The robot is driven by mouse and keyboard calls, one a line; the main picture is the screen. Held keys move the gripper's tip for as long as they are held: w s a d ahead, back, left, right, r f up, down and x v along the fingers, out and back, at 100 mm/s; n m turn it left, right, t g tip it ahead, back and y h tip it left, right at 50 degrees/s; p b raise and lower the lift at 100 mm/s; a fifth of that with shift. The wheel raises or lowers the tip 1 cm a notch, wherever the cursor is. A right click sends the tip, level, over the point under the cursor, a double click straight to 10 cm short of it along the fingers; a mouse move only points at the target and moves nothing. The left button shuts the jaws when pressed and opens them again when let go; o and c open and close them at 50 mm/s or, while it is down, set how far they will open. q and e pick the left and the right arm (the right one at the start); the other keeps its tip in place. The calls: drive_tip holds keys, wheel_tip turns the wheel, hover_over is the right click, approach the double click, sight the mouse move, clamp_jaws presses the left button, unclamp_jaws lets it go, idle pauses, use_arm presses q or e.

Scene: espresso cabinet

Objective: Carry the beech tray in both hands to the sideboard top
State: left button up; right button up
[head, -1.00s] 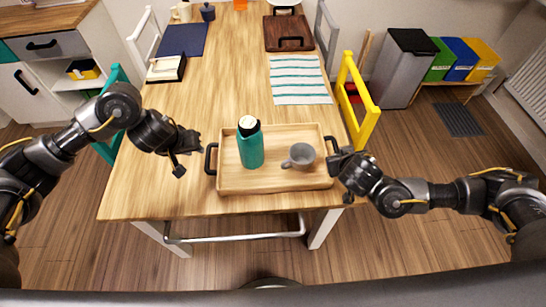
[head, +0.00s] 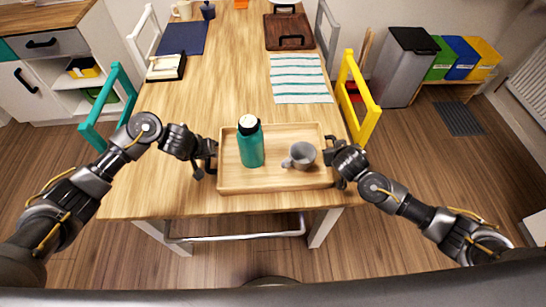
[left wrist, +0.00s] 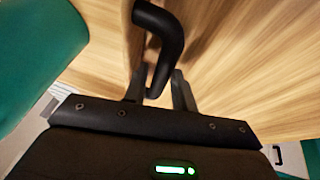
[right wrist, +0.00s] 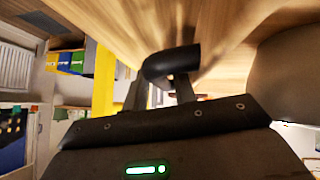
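The beech tray (head: 290,182) lies on the near end of the wooden table, with a black handle on each short side. A teal bottle (head: 251,147) and a grey mug (head: 301,156) stand upright in it. My left gripper (head: 209,158) is at the left handle; in the left wrist view its fingers stand apart with the black handle (left wrist: 163,35) between them. My right gripper (head: 337,155) is at the right handle; in the right wrist view its fingers are apart around the handle (right wrist: 172,62). The wood-topped white sideboard (head: 45,17) is at the upper left.
A teal chair (head: 88,122) stands left of the table and a yellow chair (head: 362,105) right of it. A striped cloth (head: 300,80), a dark board (head: 288,32) and a blue mat (head: 182,38) lie farther back. Bins stand at the right.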

use_arm(q)
drive_tip(key=shift+w+d+f, duration=0.1)
drive_tip(key=shift+w+f, duration=0.05)
drive_tip(key=shift+f, duration=0.3)
use_arm(e)
drive_tip(key=shift+w+f, duration=0.35)
use_arm(q)
clamp_jaws()
use_arm(e)
clamp_jaws()
use_arm(q)
drive_tip(key=shift+w+r, duration=0.15)
drive_tip(key=shift+r, duration=0.05)
use_arm(e)
drive_tip(key=shift+w+r, duration=0.1)
drive_tip(key=shift+r, duration=0.1)
